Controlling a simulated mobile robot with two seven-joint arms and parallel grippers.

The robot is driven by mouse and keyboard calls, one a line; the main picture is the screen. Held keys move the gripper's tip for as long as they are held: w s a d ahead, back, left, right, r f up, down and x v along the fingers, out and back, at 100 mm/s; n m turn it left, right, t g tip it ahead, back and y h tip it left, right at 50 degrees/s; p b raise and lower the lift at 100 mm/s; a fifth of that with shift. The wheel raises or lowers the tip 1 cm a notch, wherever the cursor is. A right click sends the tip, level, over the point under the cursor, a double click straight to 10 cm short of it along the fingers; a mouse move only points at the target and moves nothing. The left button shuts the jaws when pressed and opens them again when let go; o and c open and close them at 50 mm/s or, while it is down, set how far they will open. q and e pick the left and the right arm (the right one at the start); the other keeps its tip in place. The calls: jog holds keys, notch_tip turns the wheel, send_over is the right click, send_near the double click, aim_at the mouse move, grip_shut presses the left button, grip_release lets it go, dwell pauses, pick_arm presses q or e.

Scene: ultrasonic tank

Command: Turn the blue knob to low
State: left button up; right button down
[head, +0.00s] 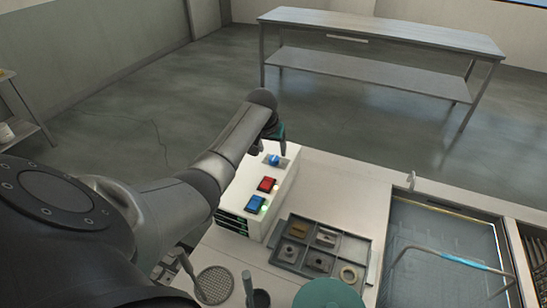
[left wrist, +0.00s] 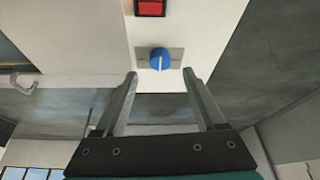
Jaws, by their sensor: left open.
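The blue knob (head: 273,159) sits on a pale plate at the far end of the white control box (head: 284,195). In the left wrist view the knob (left wrist: 159,59) is round with a white pointer line running roughly up and down the picture. My left gripper (left wrist: 160,74) is open, its two fingers on either side of the knob's line and just short of it, with a visible gap. In the head view my left gripper (head: 280,138) is over the far end of the box, partly hidden by its arm. No setting marks are readable. My right gripper is not visible.
A red switch (head: 267,184) and a blue switch (head: 256,204) are nearer on the same box. A metal table (head: 380,30) stands across the clear floor.

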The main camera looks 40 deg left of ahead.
aim_at(274, 158)
pick_arm(q)
jog(key=shift+b+x, duration=0.9)
jog(key=shift+x, duration=1.7)
grip_shut()
